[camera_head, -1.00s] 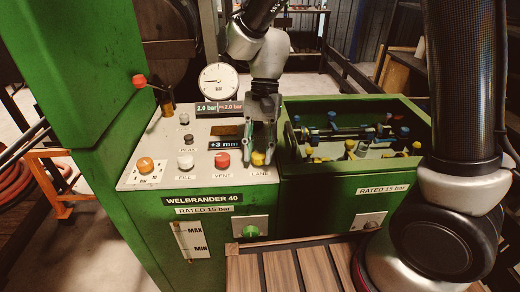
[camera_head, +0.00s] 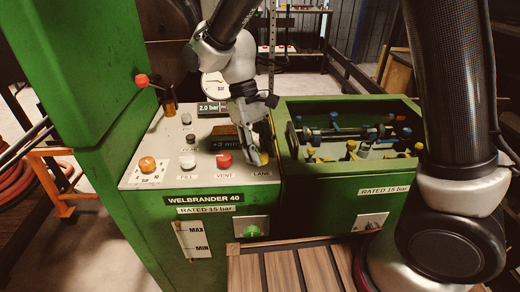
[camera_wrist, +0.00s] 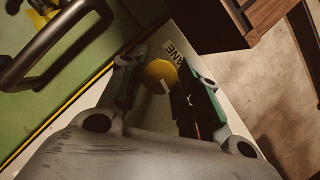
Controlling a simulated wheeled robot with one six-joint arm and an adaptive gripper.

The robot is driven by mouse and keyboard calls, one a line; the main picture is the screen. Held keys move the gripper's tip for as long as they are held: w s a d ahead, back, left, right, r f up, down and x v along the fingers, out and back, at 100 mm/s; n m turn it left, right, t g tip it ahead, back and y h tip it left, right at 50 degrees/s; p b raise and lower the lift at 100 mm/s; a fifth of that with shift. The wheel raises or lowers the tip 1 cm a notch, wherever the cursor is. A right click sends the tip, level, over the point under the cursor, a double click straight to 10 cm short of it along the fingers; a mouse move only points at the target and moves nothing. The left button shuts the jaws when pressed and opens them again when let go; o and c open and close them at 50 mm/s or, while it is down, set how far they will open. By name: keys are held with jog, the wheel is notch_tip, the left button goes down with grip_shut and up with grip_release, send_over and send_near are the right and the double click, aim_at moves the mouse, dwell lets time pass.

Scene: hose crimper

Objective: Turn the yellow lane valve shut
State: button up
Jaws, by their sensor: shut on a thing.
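The yellow lane valve (camera_head: 264,158) is a round knob at the right front of the white panel (camera_head: 150,184), above the LANE label. My gripper (camera_head: 256,160) is down on it from above with a finger on either side, shut on it. The fingers and wrist hide part of the knob in the head view. In the wrist view the yellow knob (camera_wrist: 160,72) lies between the two green-padded fingertips (camera_wrist: 163,66), with a pale mark on its face and the partly visible label beside it.
The red VENT knob (camera_head: 224,160) stands close left of my gripper, with the white FILL knob (camera_head: 187,160) and an orange knob (camera_head: 147,164) farther left. The green bin (camera_head: 340,182) with rods and coloured fittings adjoins on the right. A slatted wooden shelf (camera_head: 295,270) is in front.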

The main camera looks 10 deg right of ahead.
jog(key=shift+n+t, duration=0.3)
jog(key=shift+n, duration=0.6)
jog(key=shift+h, duration=0.3)
jog(key=o, duration=1)
jog(key=v, duration=1.2)
